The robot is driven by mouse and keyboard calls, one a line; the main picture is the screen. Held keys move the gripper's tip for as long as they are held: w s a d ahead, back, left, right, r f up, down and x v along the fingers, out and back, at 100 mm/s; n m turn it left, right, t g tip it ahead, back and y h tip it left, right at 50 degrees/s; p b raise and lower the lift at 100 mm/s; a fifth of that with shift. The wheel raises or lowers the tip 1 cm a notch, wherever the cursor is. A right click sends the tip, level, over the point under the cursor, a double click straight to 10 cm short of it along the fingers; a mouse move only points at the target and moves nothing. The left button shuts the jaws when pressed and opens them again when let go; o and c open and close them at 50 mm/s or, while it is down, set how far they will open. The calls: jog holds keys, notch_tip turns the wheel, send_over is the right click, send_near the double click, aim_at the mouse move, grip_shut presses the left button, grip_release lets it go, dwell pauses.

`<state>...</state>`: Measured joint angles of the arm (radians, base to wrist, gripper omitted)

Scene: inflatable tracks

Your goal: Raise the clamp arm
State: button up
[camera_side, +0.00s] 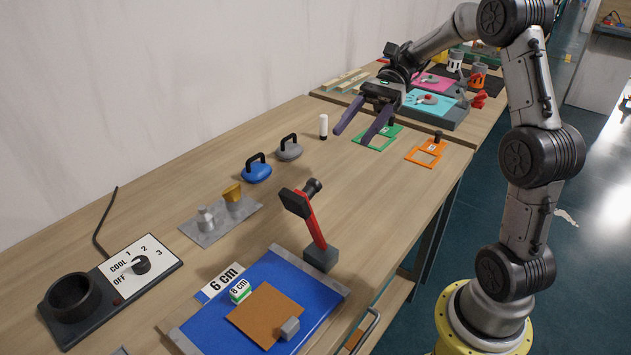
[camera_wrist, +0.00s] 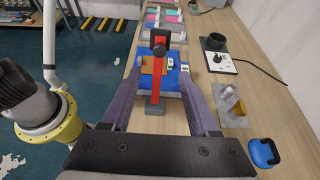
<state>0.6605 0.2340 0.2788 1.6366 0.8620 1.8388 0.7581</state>
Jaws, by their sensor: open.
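The clamp arm (camera_side: 312,220) is a red bar with a black head and a dark knob at its upper end. It rises from a dark grey base block (camera_side: 321,257) beside the blue mat and leans to the left in the side view. In the wrist view the red arm (camera_wrist: 158,80) shows between my fingers, with its base block (camera_wrist: 155,106) below. My gripper (camera_side: 358,128) is open and empty. It hangs above the bench, beyond the clamp in the side view and well apart from it. My fingers (camera_wrist: 156,103) spread wide in the wrist view.
A blue mat (camera_side: 208,326) with a brown square and small blocks lies at the front. A dial box (camera_side: 150,262) with a black cup is at left. Metal weights, blue and grey handled stones (camera_side: 257,171), a white cylinder, and green and orange frames (camera_side: 427,152) stand around.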

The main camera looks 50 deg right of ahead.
aim_at(316, 182)
jog(key=x, duration=1.3)
jog(key=shift+a+f, duration=0.15)
jog(key=shift+a, duration=0.1)
grip_shut()
dwell(0.9)
